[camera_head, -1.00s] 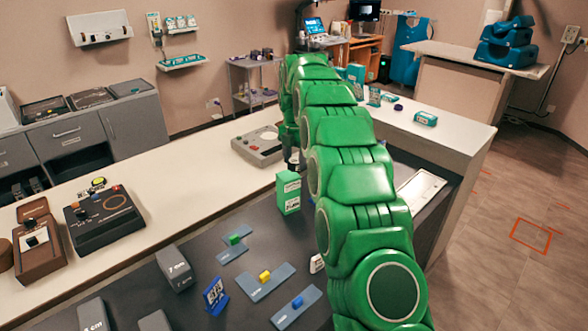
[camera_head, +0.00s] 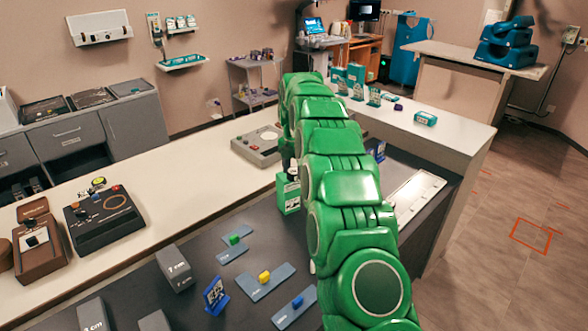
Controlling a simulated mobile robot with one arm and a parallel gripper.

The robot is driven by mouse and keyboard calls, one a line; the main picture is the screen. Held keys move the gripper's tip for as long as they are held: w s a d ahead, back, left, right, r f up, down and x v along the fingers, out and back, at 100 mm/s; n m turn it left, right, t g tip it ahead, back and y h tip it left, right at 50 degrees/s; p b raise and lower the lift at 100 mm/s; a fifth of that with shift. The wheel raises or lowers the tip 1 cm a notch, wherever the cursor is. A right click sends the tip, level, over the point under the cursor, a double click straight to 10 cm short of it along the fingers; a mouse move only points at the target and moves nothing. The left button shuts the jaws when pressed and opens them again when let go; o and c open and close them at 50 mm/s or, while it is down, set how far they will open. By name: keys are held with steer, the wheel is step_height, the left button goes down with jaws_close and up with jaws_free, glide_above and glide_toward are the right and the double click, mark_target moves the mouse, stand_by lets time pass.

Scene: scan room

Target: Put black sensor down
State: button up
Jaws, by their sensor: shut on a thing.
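My green arm reaches away across the dark counter and bends down at its far end.
A grey control box (camera_head: 257,147) stands left of the gripper on the white ledge. Blue-grey plates with green, yellow and blue blocks (camera_head: 264,282) lie nearer, beside a blue sign (camera_head: 215,296) and grey blocks (camera_head: 174,268). A white tray (camera_head: 417,196) lies right of my arm.

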mark_target(294, 171)
steer(key=shift+f, duration=0.1)
steer(key=o, duration=1.1)
step_height(294, 171, up, 12)
steer(key=shift+r, duration=0.1)
stand_by(0.3)
